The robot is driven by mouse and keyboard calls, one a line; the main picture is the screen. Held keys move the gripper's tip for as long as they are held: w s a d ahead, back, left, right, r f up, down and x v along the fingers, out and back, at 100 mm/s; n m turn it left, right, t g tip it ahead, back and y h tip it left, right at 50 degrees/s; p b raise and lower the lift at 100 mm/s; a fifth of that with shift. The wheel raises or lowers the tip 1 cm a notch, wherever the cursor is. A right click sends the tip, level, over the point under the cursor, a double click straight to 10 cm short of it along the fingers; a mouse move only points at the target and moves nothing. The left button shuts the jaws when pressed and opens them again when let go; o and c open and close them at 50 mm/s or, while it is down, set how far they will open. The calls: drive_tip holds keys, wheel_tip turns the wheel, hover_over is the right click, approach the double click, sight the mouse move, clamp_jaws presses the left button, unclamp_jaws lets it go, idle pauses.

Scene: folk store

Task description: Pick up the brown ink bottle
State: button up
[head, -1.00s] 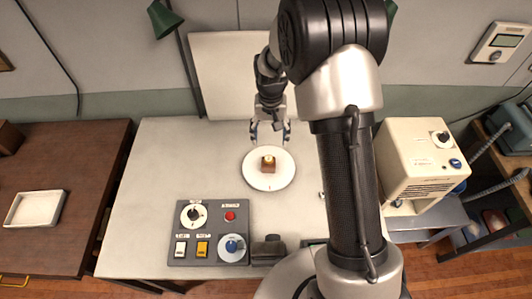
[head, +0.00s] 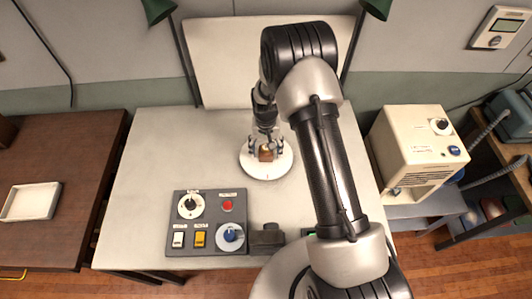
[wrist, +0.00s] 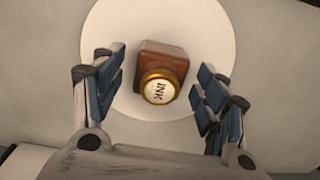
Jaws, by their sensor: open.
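The brown ink bottle (wrist: 163,74) has a squarish brown body and a round gold cap with a white top reading INK. It stands on a round white disc (wrist: 213,32), which lies on the light table. In the head view the bottle (head: 266,155) shows between my fingers near the middle of the disc (head: 281,168). My gripper (wrist: 160,92) is open, with one blue-padded finger on each side of the bottle and a gap on both sides. In the head view my gripper (head: 266,146) is low over the disc.
A grey control panel (head: 207,248) with knobs and buttons sits at the table's front left. A dark small block (head: 267,238) is beside it. A cream machine (head: 412,150) stands to the right. A white tray (head: 32,201) lies on the brown left table. The light table's left part is clear.

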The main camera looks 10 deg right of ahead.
drive_tip(key=shift+f, duration=0.65)
drive_tip(key=shift+c, duration=0.4)
drive_tip(key=c, duration=1.2)
drive_tip(key=shift+o, duration=0.2)
drive_tip(key=shift+r, duration=0.1)
